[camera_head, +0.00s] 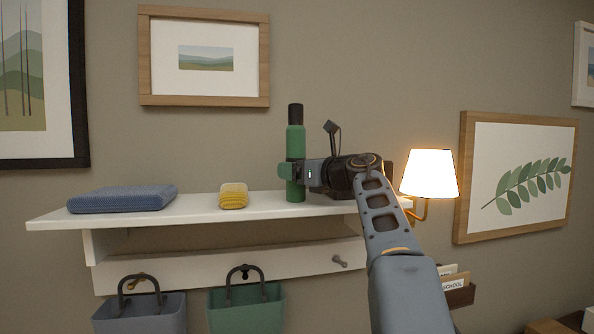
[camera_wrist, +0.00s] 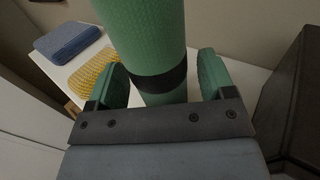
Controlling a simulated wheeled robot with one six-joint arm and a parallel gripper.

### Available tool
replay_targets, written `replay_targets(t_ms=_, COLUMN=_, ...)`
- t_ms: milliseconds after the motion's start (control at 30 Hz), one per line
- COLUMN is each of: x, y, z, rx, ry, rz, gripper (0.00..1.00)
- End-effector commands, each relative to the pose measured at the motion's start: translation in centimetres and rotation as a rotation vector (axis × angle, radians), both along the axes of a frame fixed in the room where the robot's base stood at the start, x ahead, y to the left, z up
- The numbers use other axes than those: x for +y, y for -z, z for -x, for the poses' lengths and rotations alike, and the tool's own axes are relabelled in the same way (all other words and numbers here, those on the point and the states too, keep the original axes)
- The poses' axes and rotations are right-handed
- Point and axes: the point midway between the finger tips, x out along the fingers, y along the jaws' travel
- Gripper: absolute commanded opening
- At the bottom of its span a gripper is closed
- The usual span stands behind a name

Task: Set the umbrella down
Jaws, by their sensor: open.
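The umbrella (camera_head: 295,140) is a folded green cylinder with a black top. It stands upright on the white wall shelf (camera_head: 170,215), and its lower end appears to touch the shelf top. In the wrist view the umbrella (camera_wrist: 145,35) has a black band around it and rises between my fingers. My gripper (camera_head: 297,172) is open around its lower half, with green finger pads. In the wrist view my gripper (camera_wrist: 162,80) has a finger on each side of it, with a visible gap at least on the right. The umbrella's lowest part is partly hidden by my gripper in the wrist view.
A yellow sponge-like block (camera_head: 233,195) and a folded blue cloth (camera_head: 122,199) lie left on the shelf. A dark box-like thing (camera_wrist: 295,105) is close on the right. A lit lamp (camera_head: 429,174) is right of my arm. Bags (camera_head: 245,310) hang below.

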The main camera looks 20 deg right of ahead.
Motion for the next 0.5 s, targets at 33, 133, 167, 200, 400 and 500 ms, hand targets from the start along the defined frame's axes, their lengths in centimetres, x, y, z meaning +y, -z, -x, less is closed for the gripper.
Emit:
replay_targets(t_ms=33, x=0.0, y=0.0, z=0.0, rx=0.0, ry=0.0, rz=0.0, gripper=0.75)
replay_targets(t_ms=133, x=0.0, y=0.0, z=0.0, rx=0.0, ry=0.0, rz=0.0, gripper=0.75)
replay_targets(t_ms=167, x=0.0, y=0.0, z=0.0, rx=0.0, ry=0.0, rz=0.0, gripper=0.75)
replay_targets(t_ms=200, x=0.0, y=-0.1, z=0.0, rx=0.0, ry=0.0, rz=0.0, gripper=0.75)
replay_targets(t_ms=400, x=-0.8, y=0.0, z=1.7, rx=-0.002, ry=0.004, rz=0.001, gripper=0.75)
replay_targets(t_ms=500, x=-1.7, y=0.1, z=3.4, rx=-0.002, ry=0.005, rz=0.001, gripper=0.75)
